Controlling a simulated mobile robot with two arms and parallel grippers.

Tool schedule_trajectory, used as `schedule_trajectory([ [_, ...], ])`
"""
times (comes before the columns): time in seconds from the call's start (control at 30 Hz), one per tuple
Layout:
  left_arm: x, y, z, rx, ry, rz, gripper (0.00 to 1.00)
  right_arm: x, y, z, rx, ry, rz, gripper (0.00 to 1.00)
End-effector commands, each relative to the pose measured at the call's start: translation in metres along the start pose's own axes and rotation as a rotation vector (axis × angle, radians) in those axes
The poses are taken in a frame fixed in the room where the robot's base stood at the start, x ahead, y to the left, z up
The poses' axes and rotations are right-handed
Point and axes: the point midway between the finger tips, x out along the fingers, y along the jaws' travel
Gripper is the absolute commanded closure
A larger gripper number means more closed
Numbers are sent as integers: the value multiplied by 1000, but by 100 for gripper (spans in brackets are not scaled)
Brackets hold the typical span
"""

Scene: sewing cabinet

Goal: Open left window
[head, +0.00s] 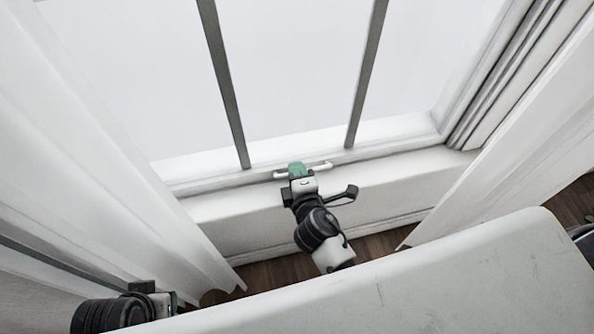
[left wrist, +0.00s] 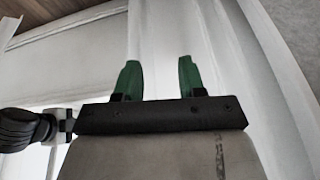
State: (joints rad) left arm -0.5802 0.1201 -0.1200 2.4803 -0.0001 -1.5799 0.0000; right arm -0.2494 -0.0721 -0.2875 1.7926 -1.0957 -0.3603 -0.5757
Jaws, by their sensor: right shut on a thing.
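The window (head: 300,80) fills the upper middle of the head view, with two dark vertical bars across its pane. A white bar handle (head: 320,166) sits on its bottom rail, close to the sill. My right gripper (head: 297,169) is shut on the handle, its green fingers covering the middle of the bar. My left gripper (head: 170,301) is at the lower left of the head view, partly hidden and away from the window handle. In the left wrist view its two green fingers (left wrist: 156,80) are apart with nothing between them.
White curtains hang on the left (head: 90,150) and right (head: 510,125) of the window. A pale, scuffed surface (head: 430,280) crosses the lower right of the head view. Dark wooden floor (head: 275,272) shows below the sill. A curtain also shows behind the left fingers.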

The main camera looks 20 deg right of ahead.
Motion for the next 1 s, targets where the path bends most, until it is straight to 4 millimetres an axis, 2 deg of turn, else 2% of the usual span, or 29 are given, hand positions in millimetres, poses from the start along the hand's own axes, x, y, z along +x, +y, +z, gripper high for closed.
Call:
schedule_trajectory([
  [0.23, -10, 0, -3, 0, 4, 0, 60, -2, 9, 0, 1, 0, 0, 100],
  [0.27, -5, 0, -4, 0, 1, 1, 60, -2, 11, 0, 1, 1, 1, 100],
  [0.3, 10, 0, -3, 0, -13, 2, 60, -3, 14, 0, 1, 1, 2, 100],
  [0.47, 54, 2, 0, 3, -38, 6, 60, -6, 31, -1, 2, 1, 8, 100],
  [0.67, 115, 5, 19, 9, -71, 12, 60, -9, 52, -1, 2, 1, 9, 100],
  [0.8, 153, 7, 42, 13, -94, 15, 60, -12, 64, -1, 2, 1, 8, 100],
  [1.0, 195, 10, 87, 20, -128, 19, 60, -16, 83, -1, 1, 1, 8, 100],
])
